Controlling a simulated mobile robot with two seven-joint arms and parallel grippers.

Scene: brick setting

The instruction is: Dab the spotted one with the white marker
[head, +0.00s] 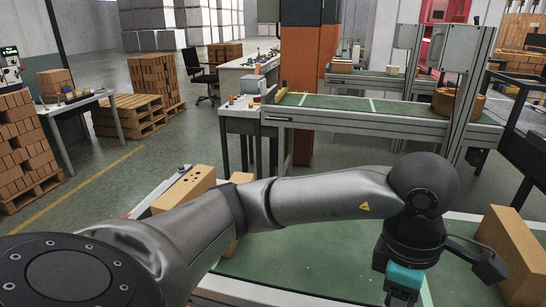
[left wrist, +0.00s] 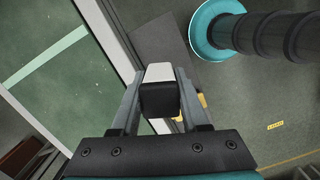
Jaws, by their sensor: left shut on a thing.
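My left arm reaches across the head view from the left, with its teal wrist part (head: 405,276) at the bottom right; its fingertips are cut off there. In the left wrist view my left gripper (left wrist: 158,92) is shut on a small block-shaped thing with a white top and a dark near face, which looks like the white marker (left wrist: 159,72). A tan brick with dark spots on its top (head: 186,184) lies at the left end of the green belt, partly hidden by my arm. My right gripper is not in view.
A plain tan brick (head: 515,252) stands at the belt's right. Another brick (head: 243,178) is mostly hidden behind my arm. The green belt (head: 300,258) is bare between them. Behind are a second conveyor (head: 350,108), an orange pillar (head: 309,60) and brick pallets (head: 130,113).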

